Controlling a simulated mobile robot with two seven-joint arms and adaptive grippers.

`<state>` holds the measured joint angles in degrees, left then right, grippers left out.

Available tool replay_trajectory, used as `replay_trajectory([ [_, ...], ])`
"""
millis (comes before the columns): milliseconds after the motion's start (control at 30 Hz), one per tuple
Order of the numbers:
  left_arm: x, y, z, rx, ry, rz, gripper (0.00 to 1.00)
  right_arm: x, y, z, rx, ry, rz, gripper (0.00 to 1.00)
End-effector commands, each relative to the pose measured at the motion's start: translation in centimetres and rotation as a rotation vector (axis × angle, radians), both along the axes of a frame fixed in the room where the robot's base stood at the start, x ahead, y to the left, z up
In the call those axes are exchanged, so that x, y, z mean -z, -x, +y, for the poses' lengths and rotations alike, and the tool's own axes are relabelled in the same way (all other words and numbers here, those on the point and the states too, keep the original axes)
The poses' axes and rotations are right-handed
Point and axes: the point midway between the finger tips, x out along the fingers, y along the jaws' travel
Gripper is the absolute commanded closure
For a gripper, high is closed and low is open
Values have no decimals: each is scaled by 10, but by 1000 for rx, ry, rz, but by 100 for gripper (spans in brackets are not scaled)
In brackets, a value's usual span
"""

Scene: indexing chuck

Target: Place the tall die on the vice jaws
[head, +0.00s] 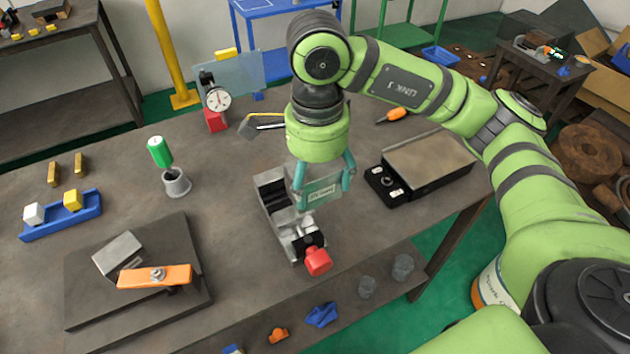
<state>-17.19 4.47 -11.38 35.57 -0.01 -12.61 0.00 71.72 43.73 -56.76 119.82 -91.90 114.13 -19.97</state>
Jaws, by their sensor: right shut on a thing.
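My right gripper (323,186), teal with two fingers, points down over the vice (272,190). It is shut on a flat-faced grey-green block with small lettering, which looks like the tall die (321,192). The die hangs between the fingers and overlaps the vice's right side in the picture; I cannot tell whether it touches the jaws. The vice is grey metal with a dark slot between its jaws and a red handle (318,262) at the front. Its right part is partly hidden by the gripper and die. My left gripper is not in view.
A black-and-grey flat device (428,166) stands right of the vice. A dark plate (85,290) with a steel block and orange clamp (155,276) lies front left. A green-handled tool (160,152) in a cup, blue tray (60,226) and dial gauge (218,99) stand farther back.

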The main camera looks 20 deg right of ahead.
Motion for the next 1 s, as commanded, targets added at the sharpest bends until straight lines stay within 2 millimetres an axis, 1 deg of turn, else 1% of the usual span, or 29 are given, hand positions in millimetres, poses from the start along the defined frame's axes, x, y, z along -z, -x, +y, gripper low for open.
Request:
replay_trajectory([
  [33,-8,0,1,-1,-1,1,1,1,-10,4,2,-4,2,84],
  [300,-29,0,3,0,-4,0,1,31,-60,21,0,-4,0,84],
  [400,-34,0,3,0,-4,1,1,41,-75,26,0,-4,-3,84],
  [500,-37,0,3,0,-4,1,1,48,-84,29,-1,-3,-3,84],
  [600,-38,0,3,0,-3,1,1,52,-89,31,-3,-3,-4,84],
  [733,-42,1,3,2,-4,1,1,58,-90,30,-2,-2,-2,84],
  [900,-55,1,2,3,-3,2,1,79,-90,30,-2,-2,1,84],
  [1000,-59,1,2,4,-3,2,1,89,-90,31,-2,-3,-2,84],
])
